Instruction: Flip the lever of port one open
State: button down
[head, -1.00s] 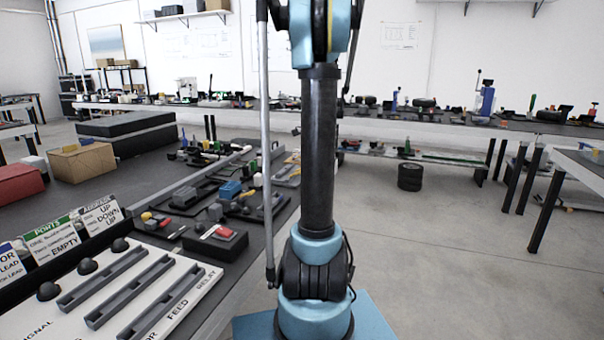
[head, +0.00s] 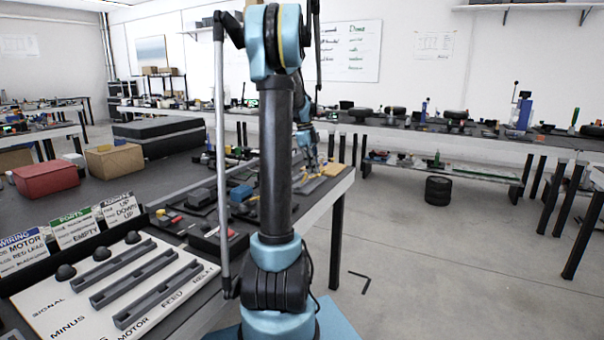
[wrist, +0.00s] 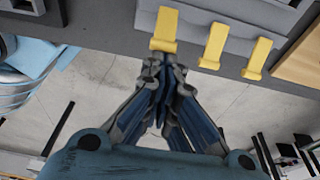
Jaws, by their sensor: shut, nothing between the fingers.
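Three yellow levers stand in a row on a grey block (wrist: 210,22) in the wrist view: a left one (wrist: 165,28), a middle one (wrist: 213,46) and a right one (wrist: 258,60). The left lever looks larger than the others. I see no numbers on them, so I cannot tell which is port one. My gripper (wrist: 160,64) is shut and empty, its tips just below the left lever's lower end in the picture. I cannot tell if they touch. In the head view my gripper (head: 313,168) is small and partly hidden at the bench's far right corner.
The grey block sits near the edge of the dark bench (head: 100,195), with open floor beyond. A wooden piece (wrist: 300,55) is right of the levers.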

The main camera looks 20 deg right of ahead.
jog(key=shift+w+a+r, duration=0.1)
jog(key=shift+w+a, duration=0.1)
jog(key=shift+v, duration=0.8)
jog(key=shift+s+d, duration=0.15)
jog(key=shift+s, duration=0.05)
jog(key=s+d+r, duration=0.1)
jog(key=s+d, duration=0.2)
jog(key=w+a+r, duration=0.4)
jog(key=r, duration=0.4)
jog(key=shift+w+r, duration=0.15)
jog(key=shift+d, duration=0.1)
